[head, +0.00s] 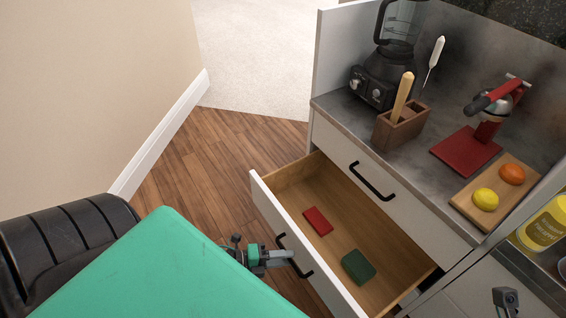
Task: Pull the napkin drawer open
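The napkin drawer (265,200) is the lower drawer of the counter and stands far out, its inside open to view. A red napkin (318,221) and a dark green napkin (358,266) lie apart on its wooden floor. Its black bar handle (304,268) is on the front panel. My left gripper (289,255) is at the middle of this handle, its narrow fingers close together on the bar; the fingertips are small and partly hidden. What looks like part of my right gripper (506,299) shows at the lower right edge, its fingers unclear.
The upper drawer (348,160) is shut. On the counter are a blender (384,75), a wooden holder (402,126), a red-handled press (490,110) and a board with a lemon (485,199) and an orange (511,174). Wooden floor (220,150) is clear beyond the drawer.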

